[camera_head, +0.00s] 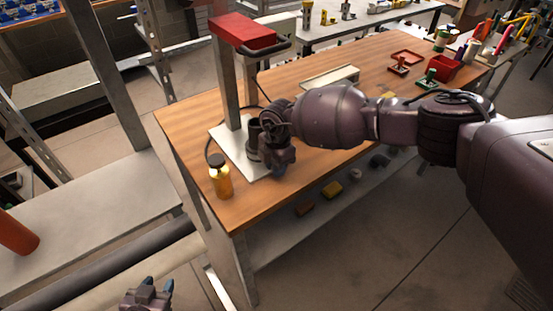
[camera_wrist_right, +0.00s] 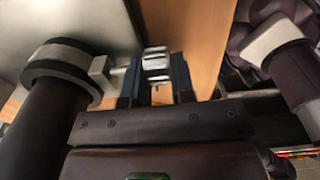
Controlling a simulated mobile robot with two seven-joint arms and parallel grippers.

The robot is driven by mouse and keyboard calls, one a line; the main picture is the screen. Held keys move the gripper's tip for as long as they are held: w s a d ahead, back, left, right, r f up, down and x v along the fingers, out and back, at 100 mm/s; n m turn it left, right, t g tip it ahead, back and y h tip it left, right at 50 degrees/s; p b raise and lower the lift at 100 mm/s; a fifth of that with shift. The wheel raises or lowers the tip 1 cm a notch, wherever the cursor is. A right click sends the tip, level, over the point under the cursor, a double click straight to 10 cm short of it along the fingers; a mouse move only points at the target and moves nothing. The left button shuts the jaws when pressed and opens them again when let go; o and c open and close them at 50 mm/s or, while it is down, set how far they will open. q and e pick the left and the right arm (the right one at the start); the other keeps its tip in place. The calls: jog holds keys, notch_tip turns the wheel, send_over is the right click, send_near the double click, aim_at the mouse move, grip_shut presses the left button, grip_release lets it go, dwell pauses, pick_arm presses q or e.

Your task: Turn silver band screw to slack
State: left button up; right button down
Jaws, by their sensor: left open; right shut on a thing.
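In the right wrist view a dark hose or pipe (camera_wrist_right: 45,110) stands at left with a silver band (camera_wrist_right: 62,55) around its upper end. A silver screw head (camera_wrist_right: 156,64) sticks out to the right of the band on a short shank. My right gripper (camera_wrist_right: 157,78) is shut on this screw head, with one blue finger on each side. In the head view my right gripper (camera_head: 279,168) is beside the dark pipe (camera_head: 255,140) on the stand; the band and screw are too small or hidden there. My left gripper (camera_head: 158,285) is open and empty at the bottom left, away from the table.
The stand has a pale base plate (camera_head: 228,140) and a red top (camera_head: 243,32) on the wooden table (camera_head: 185,115). An amber bottle (camera_head: 221,178) stands near the front corner. A red bin (camera_head: 447,66) and small items stand at the far right end.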

jog(key=shift+a+r+t+h+p, duration=0.1)
jog(key=shift+r+t+h+p, duration=0.1)
jog(key=shift+t+h+p, duration=0.3)
pick_arm(q)
jog(key=shift+w+d+r+p, duration=0.1)
jog(key=shift+w+r+p, duration=0.2)
jog(key=shift+r, duration=0.65)
jog(key=shift+w+r+p, duration=0.25)
jog(key=shift+r, duration=0.65)
pick_arm(e)
jog(key=shift+s+f+t+h, duration=0.1)
jog(key=shift+f+t+h, duration=0.25)
jog(key=shift+h, duration=0.35)
jog(key=shift+r, duration=0.1)
pick_arm(q)
jog(key=shift+s, duration=0.15)
jog(key=shift+s+f, duration=0.15)
jog(key=shift+s, duration=0.05)
pick_arm(e)
jog(key=c, duration=1)
grip_release()
jog(key=shift+o, duration=0.2)
pick_arm(q)
jog(key=shift+w, duration=0.25)
pick_arm(e)
jog(key=v, duration=1)
jog(key=shift+r, duration=0.35)
jog(key=shift+s+a, duration=0.15)
